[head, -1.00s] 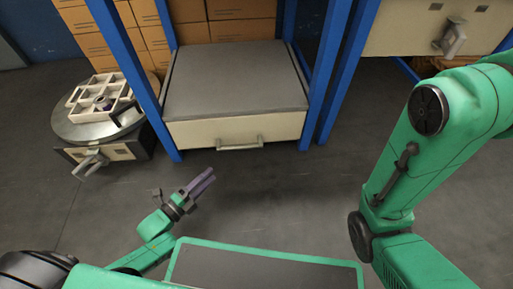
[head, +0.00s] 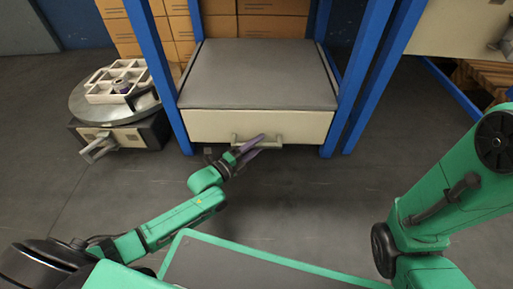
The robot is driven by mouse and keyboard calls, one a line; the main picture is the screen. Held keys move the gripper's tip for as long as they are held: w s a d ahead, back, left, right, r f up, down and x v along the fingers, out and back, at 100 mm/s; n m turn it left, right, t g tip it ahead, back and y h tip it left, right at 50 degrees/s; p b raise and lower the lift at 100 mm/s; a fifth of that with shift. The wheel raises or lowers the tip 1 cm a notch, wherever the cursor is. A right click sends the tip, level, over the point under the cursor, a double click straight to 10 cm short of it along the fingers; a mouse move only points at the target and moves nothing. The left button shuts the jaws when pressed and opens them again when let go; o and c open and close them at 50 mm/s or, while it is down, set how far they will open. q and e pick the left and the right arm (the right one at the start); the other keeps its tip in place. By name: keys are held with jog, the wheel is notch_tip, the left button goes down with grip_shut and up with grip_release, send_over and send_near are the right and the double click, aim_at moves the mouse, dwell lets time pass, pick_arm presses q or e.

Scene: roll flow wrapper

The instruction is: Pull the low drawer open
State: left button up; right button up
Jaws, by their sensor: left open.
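The low drawer (head: 300,127) is a cream-fronted box with a grey top, set between blue posts low in the head view's upper middle. Its pale bar handle (head: 272,146) is on the front, partly hidden by my left gripper. My left gripper (head: 252,148) is open, its fingers pointing up and right at the handle's left part. I cannot tell whether the fingers touch the handle or are around it. My right gripper is out of view; only the green right arm shows at the right.
Blue posts (head: 369,75) stand on both sides of the drawer. A round table (head: 90,108) with a white divided tray (head: 99,92) stands at the left. Cardboard boxes (head: 272,27) are stacked behind. The grey floor in front of the drawer is clear.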

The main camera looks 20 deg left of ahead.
pick_arm(q)
jog(key=shift+c, duration=0.3)
grip_shut()
dwell(1.1)
